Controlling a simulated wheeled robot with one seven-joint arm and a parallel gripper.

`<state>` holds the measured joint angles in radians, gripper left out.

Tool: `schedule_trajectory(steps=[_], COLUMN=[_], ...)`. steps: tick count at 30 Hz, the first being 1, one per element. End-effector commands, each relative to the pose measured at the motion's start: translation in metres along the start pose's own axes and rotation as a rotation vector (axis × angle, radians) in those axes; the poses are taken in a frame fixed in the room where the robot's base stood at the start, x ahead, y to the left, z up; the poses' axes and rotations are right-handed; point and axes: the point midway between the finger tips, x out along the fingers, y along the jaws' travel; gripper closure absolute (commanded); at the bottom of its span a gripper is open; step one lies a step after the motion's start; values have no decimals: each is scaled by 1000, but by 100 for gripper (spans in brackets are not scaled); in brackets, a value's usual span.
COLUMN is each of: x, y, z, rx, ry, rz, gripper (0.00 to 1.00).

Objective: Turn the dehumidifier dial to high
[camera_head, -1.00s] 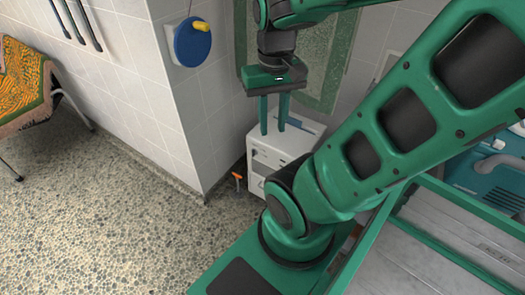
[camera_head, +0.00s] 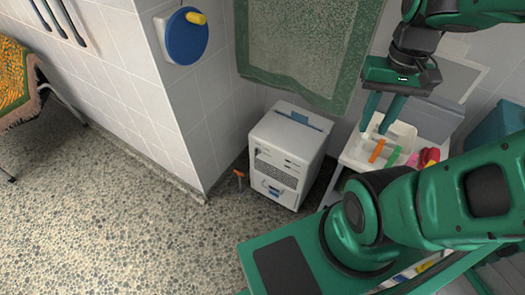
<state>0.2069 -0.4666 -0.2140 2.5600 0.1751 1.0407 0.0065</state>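The dehumidifier looks to be the white box (camera_head: 290,148) standing on the floor against the back wall, just right of the wall corner. It has a blue-grey slot on top, dark vents and a small blue part low on its front. I cannot clearly make out a dial on it. My gripper (camera_head: 374,130) hangs to its right, above a white tray, pointing down. Its two green fingers are apart with nothing visible between them. It does not appear to touch the box.
A blue disc (camera_head: 180,36) with a yellow handle is on the wall. A small orange-topped object (camera_head: 239,174) stands left of the box. The white tray (camera_head: 350,160) holds several coloured items. A green-edged towel (camera_head: 303,45) hangs behind. Pebbled floor (camera_head: 130,220) at left is clear.

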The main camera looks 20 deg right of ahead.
Motion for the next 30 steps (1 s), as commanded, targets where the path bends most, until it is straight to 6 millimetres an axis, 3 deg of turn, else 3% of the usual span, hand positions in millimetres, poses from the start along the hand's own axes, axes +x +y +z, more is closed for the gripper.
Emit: schedule_trajectory(steps=[14,20,30], x=[-4,6,49], y=[4,-7,-64], z=[2,-43,-122], rx=[-32,-180,-525], ry=[4,-28,-81], rz=[6,74,250], gripper=[73,73,73])
